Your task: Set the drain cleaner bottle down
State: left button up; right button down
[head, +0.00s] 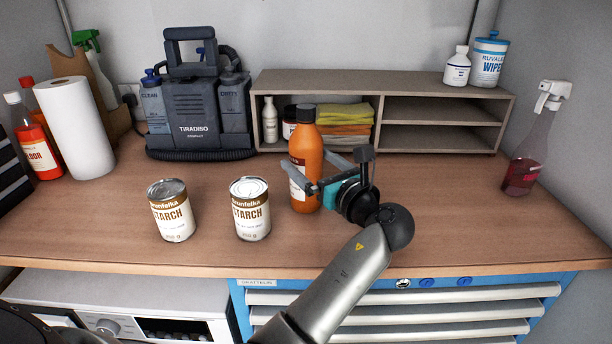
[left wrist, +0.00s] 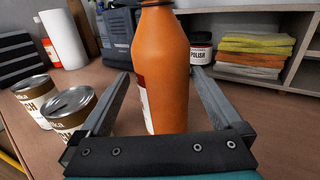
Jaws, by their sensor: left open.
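The orange bottle with a dark cap (head: 306,143), which I take as the drain cleaner, stands upright on the wooden worktop, in front of the low shelf unit. Its label is mostly turned away and not readable. My left gripper (head: 307,163) is open, with one finger on each side of the bottle's body. In the left wrist view the bottle (left wrist: 162,70) stands upright between the spread fingers (left wrist: 161,76), with gaps beside it. The bottle's base is hidden behind the gripper in that view. My right gripper is not in view.
Two starch cans (head: 171,211) (head: 250,209) stand left of the bottle. A grey cleaning machine (head: 197,110) is behind them. The shelf unit (head: 440,82) holds folded cloths (head: 345,122). A spray bottle (head: 527,150) stands at the far right. The worktop right of my arm is clear.

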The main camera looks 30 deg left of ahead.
pick_arm(q)
jog(key=x, duration=0.5)
jog(key=shift+w+a, duration=0.2)
jog(key=shift+w, duration=0.1)
jog(key=shift+c, duration=0.2)
jog(key=shift+f, duration=0.1)
grip_shut()
dwell(0.3)
